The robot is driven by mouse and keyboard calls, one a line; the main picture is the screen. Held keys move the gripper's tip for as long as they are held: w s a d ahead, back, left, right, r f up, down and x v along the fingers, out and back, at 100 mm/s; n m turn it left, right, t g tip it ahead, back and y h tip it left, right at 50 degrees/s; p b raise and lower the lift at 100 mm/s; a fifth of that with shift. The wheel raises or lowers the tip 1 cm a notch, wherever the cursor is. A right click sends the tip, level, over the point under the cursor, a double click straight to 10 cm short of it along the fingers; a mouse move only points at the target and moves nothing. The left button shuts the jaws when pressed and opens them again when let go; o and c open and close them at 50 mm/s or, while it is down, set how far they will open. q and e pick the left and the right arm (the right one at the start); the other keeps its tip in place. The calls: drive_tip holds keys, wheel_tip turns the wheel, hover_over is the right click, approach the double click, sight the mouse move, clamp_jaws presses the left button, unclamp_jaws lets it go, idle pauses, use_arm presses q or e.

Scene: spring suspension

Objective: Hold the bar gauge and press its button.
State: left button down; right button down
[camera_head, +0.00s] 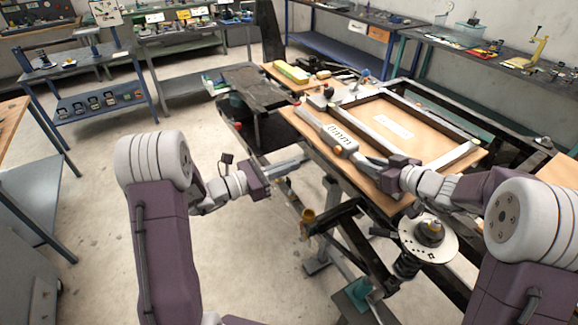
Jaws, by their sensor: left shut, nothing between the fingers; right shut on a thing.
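The bar gauge (322,125) is a grey bar with a display that reads what looks like "0mm". It points up and left over the front-left part of the wooden board (437,154). My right gripper (362,160) is shut on the bar gauge at its near end, and its fingers cover part of that end. My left gripper (302,160) is shut and empty, to the left of the gauge's near end and apart from it in the picture. I cannot make out the button for certain at this size.
A yellow-green block (291,72) and small tools lie behind. A round metal disc hub (428,240) stands below my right gripper. Open floor lies left.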

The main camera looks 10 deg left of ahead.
idle(0.4)
drive_tip(key=c, duration=1.2)
unclamp_jaws()
drive_tip(key=shift+o, duration=0.2)
